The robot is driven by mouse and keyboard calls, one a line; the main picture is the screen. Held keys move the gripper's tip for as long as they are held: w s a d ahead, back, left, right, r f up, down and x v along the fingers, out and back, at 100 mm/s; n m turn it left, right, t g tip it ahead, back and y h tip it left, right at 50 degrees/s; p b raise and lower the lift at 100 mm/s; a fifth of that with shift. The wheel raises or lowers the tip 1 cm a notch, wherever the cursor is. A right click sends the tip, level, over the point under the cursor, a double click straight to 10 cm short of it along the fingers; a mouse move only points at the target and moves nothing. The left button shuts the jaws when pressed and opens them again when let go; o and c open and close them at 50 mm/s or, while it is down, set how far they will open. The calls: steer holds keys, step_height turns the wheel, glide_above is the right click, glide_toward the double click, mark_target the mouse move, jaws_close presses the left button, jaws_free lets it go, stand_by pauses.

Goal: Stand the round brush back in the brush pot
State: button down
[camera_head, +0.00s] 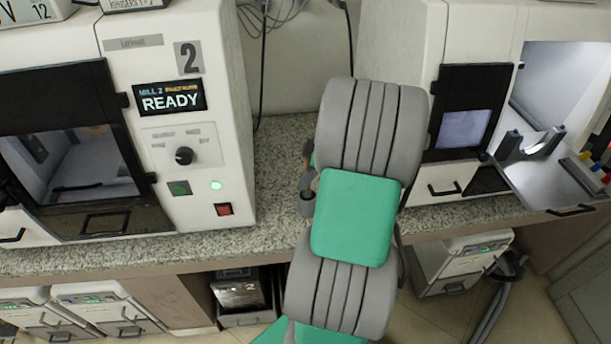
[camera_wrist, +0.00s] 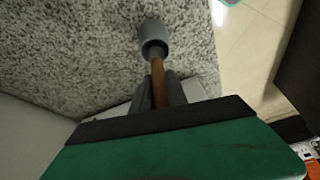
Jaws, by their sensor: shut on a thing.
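The round brush shows as a brown wooden handle (camera_wrist: 158,78) between the two dark fingers of my gripper (camera_wrist: 160,84) in the wrist view. My gripper is shut on this handle. The grey brush pot (camera_wrist: 152,30) is on the speckled counter beyond the fingertips. The handle's far end overlaps the pot's dark mouth; I cannot tell whether it is inside or above it. The brush head is not clearly visible. In the head view the pot (camera_head: 307,205) shows just left of my arm, and a bit of brown handle (camera_head: 307,150) shows above it. My arm hides the rest.
That machine has an open lit bay (camera_head: 535,150). The counter's front edge drops to the floor close to the pot.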

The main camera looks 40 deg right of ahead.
steer(key=shift+f, duration=0.3)
steer(key=c, duration=1.2)
jaws_free()
steer(key=shift+c, duration=0.2)
steer(key=v, duration=0.8)
steer(key=shift+a, duration=0.1)
